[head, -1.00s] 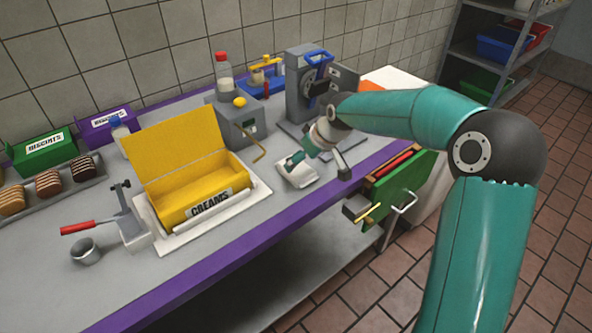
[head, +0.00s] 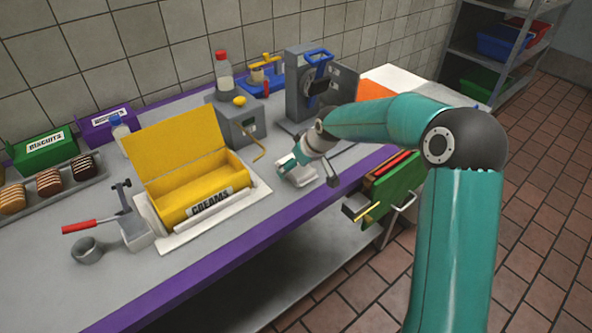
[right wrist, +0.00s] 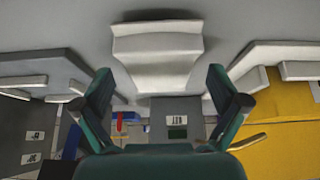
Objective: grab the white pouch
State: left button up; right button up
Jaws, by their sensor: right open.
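The white pouch (head: 298,180) lies on the grey counter near its purple front edge, right of the yellow creams box. My right gripper (head: 308,170) is low over it and partly covers it. In the right wrist view, the pouch (right wrist: 158,48) is pale and flared, just beyond and between the two teal fingers of the gripper (right wrist: 160,82). Whether a finger touches the pouch I cannot tell. My left gripper is not in view.
The open yellow creams box (head: 205,188) stands left on a white tray (head: 170,243). A grey box with a hooked lever (head: 240,125) stands behind the pouch, and a grey machine (head: 300,95) behind right. A green drawer (head: 398,190) juts out at the front right.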

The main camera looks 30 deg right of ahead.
jog(key=shift+f, duration=0.15)
dwell(0.3)
jog(key=c, duration=1.2)
